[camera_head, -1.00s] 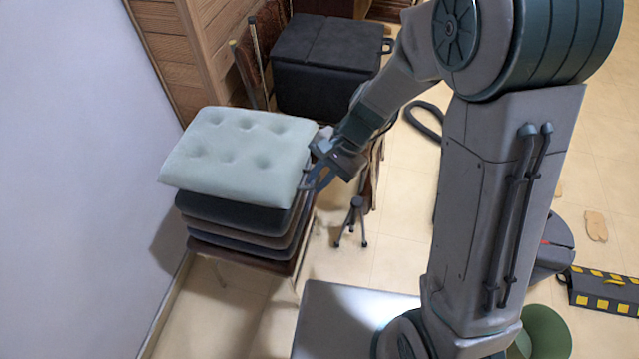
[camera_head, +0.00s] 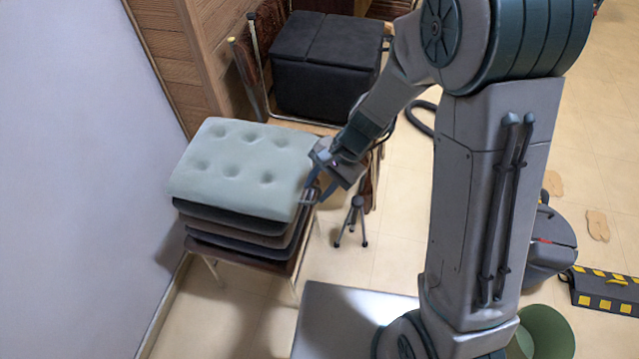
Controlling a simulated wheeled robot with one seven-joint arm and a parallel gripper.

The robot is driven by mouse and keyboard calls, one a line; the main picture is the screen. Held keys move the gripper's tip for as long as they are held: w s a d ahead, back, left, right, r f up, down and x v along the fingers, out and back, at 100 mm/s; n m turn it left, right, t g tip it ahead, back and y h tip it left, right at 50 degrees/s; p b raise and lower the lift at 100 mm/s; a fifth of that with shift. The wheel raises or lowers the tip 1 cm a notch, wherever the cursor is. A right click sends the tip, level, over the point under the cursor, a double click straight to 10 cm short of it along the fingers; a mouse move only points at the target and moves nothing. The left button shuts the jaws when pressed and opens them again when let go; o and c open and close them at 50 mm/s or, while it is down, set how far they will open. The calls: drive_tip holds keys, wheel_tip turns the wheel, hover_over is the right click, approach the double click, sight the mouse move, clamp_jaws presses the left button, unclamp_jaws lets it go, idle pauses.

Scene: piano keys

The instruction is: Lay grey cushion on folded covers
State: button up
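The grey cushion (camera_head: 240,165), pale and tufted with several dimples, lies on top of a stack of dark folded covers (camera_head: 240,233). It looks nearly level, and its underside appears to rest on the top cover. The stack sits on a chair seat (camera_head: 245,262) beside the wall. My gripper (camera_head: 309,196) is at the cushion's right edge, pointing down, with its fingertips touching or very close to that edge. Whether the fingers still pinch the edge is too small to tell.
A black storage box (camera_head: 325,75) and folded chairs stand behind the stack. A small tripod (camera_head: 352,220) is on the floor right of it. The white wall (camera_head: 80,170) is close on the left. A black-and-yellow barrier (camera_head: 605,290) lies at far right.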

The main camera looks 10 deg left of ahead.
drive_tip(key=shift+r, duration=0.1)
drive_tip(key=shift+r+p, duration=0.25)
drive_tip(key=shift+p, duration=0.1)
drive_tip(key=p+v, duration=0.2)
drive_tip(key=v, duration=1)
drive_tip(key=shift+r, duration=0.3)
drive_tip(key=s+d+r+n+t+h, duration=0.2)
drive_tip(key=s+d+r+n, duration=0.1)
drive_tip(key=d, duration=0.5)
drive_tip(key=s+d+r+n+t+h, duration=0.2)
drive_tip(key=s+d+r+t+h, duration=0.1)
drive_tip(key=s+d, duration=0.4)
drive_tip(key=shift+s+d+r+n, duration=0.25)
drive_tip(key=shift+d+r+n, duration=0.15)
drive_tip(key=shift+d+r, duration=0.6)
drive_tip(key=shift+f, duration=0.1)
drive_tip(key=shift+t, duration=0.4)
wheel_tip(320, 180, up, 6)
drive_tip(key=p, duration=0.5)
drive_tip(key=shift+d+f, duration=0.15)
drive_tip(key=shift+f, duration=0.1)
drive_tip(key=shift+d, duration=0.2)
